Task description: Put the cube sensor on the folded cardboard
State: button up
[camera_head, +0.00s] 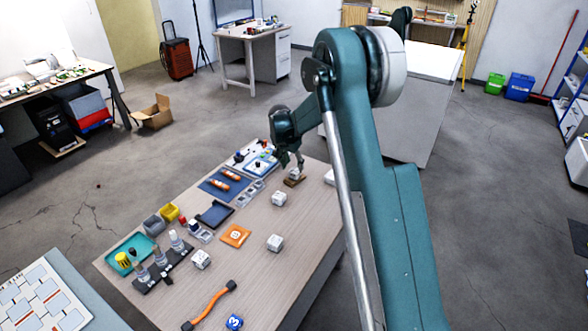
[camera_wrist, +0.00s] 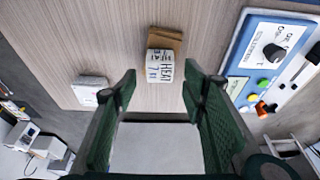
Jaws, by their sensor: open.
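A white cube (camera_head: 295,173) with dark lettering appears to rest on the small brown folded cardboard (camera_head: 293,182) at the far end of the table. In the wrist view the lettered cube (camera_wrist: 158,66) covers the near part of the cardboard (camera_wrist: 166,40), whose far part shows bare. My gripper (camera_head: 289,160) is just above the cube in the head view. In the wrist view my gripper (camera_wrist: 160,88) is open, with its two green fingers apart and the cube beyond their tips, between their lines. Nothing is held. Whether the fingers touch the cube is not clear.
Other white cubes stand on the table (camera_head: 252,262): one nearby (camera_head: 279,199), one farther front (camera_head: 275,242), one by the bottles (camera_head: 201,259). A control panel (camera_wrist: 265,62) lies right of the fingers in the wrist view, a white block (camera_wrist: 90,91) left.

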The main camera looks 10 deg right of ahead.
jog(key=v, duration=0.7)
jog(key=shift+p, duration=0.45)
jog(key=shift+s, duration=0.1)
jog(key=s+r+n+t+y, duration=0.1)
jog(key=s+r+n, duration=0.1)
jog(key=s+r, duration=1.05)
jog(key=s+r+n+t, duration=0.1)
jog(key=s+r+n, duration=0.2)
jog(key=s+r, duration=0.95)
jog(key=s+f+n+t, duration=0.1)
jog(key=s+f+n, duration=0.1)
jog(key=s, duration=1.3)
jog(key=s+f+n+t+y, duration=0.1)
jog(key=s+f, duration=0.3)
jog(key=s, duration=1.2)
jog(key=shift+s+n+t, duration=0.35)
jog(key=shift+n+t, duration=0.05)
jog(key=shift+n, duration=0.1)
